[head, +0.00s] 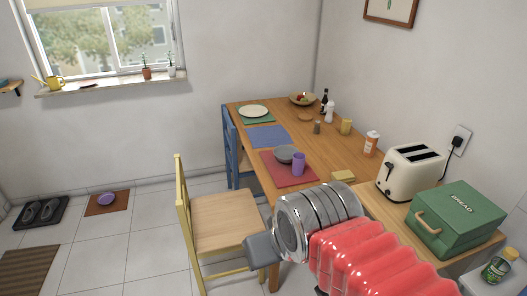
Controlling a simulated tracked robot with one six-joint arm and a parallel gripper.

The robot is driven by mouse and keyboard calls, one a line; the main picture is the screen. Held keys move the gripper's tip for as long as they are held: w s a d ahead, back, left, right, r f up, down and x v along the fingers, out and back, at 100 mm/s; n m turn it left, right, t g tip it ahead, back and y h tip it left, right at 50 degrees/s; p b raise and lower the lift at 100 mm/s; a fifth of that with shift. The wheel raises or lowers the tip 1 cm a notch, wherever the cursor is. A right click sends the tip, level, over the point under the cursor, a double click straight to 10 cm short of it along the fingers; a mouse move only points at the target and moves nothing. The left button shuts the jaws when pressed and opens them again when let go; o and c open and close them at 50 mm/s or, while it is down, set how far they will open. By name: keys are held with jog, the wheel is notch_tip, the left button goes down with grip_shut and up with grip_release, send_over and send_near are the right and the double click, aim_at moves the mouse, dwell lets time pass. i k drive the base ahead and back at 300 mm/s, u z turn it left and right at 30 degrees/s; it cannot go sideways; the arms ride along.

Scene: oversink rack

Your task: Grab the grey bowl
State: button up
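The grey bowl (285,153) sits on a red placemat (278,177) near the middle of the wooden table. It may rest on a grey plate; I cannot tell. A purple cup (298,166) stands just right of the bowl and in front of it, overlapping its edge in the picture. My gripper (260,251) shows only in part, as a dark grey piece at the end of my arm. It is low in the view, in front of the table and apart from the bowl. Its fingers cannot be made out.
A yellow chair (222,222) stands left of the table (353,150), with a blue chair (231,148) behind. A blue placemat (267,136) lies beyond the red one. A yellow sponge (343,176), toaster (410,170) and green bread box (455,220) are to the right.

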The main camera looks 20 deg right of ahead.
aim_at(283, 154)
jog(key=u, duration=0.35)
jog(key=i, duration=0.75)
jog(key=u, duration=0.55)
jog(key=i, duration=0.7)
jog(key=u, duration=0.35)
